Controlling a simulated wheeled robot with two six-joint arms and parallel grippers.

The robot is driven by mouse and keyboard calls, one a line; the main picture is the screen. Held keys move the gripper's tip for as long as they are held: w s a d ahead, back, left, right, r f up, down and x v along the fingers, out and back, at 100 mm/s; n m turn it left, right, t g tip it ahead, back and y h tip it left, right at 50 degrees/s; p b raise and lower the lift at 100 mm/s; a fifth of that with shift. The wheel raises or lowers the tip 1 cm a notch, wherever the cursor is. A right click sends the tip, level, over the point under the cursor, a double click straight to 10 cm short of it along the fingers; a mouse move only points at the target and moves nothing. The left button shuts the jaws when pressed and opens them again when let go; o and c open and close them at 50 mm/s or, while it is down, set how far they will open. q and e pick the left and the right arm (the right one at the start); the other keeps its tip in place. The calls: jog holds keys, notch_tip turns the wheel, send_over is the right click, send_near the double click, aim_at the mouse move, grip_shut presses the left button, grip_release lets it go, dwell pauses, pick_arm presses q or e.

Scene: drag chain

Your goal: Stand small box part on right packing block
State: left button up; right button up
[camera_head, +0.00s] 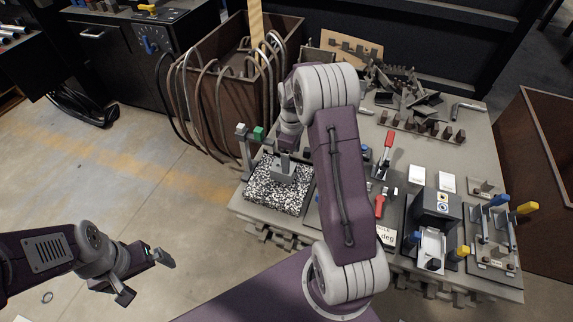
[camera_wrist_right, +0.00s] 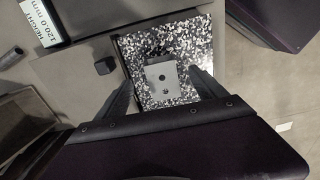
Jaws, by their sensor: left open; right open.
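A small grey box-like part (camera_head: 284,171) sits on a black-and-white speckled plate (camera_head: 275,196) at the table's left end. In the right wrist view the part (camera_wrist_right: 163,82) shows two dark holes in its face. My right gripper (camera_wrist_right: 163,95) is open, its fingers on either side of the part with gaps visible; contact is not clear. In the head view my right arm partly hides this gripper. My left gripper (camera_head: 146,278) is open and empty over the floor. Two small white blocks (camera_head: 417,175) (camera_head: 447,182) stand right of centre; I cannot tell whether either is a packing block.
A height display (camera_wrist_right: 40,20) and a small dark block (camera_wrist_right: 105,65) lie near the plate. A red-handled clamp (camera_head: 388,145), a dark fixture (camera_head: 436,208) and blue and yellow handled clamps (camera_head: 505,215) crowd the table's right. A brown bin with hoses (camera_head: 235,75) stands behind.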

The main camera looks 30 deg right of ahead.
aim_at(291, 170)
notch_tip(291, 170, down, 9)
jog(key=b, duration=0.5)
jog(key=shift+r, duration=0.1)
jog(key=shift+c, duration=0.3)
grip_shut()
jog(key=shift+r+p, duration=0.65)
jog(key=shift+p, duration=0.15)
jog(key=shift+s+d+p, duration=0.3)
jog(key=shift+s+d, duration=0.6)
jog(key=shift+s, duration=0.2)
jog(key=shift+s+d+p, duration=0.25)
jog(key=shift+s+d, duration=0.6)
jog(key=shift+s, duration=0.2)
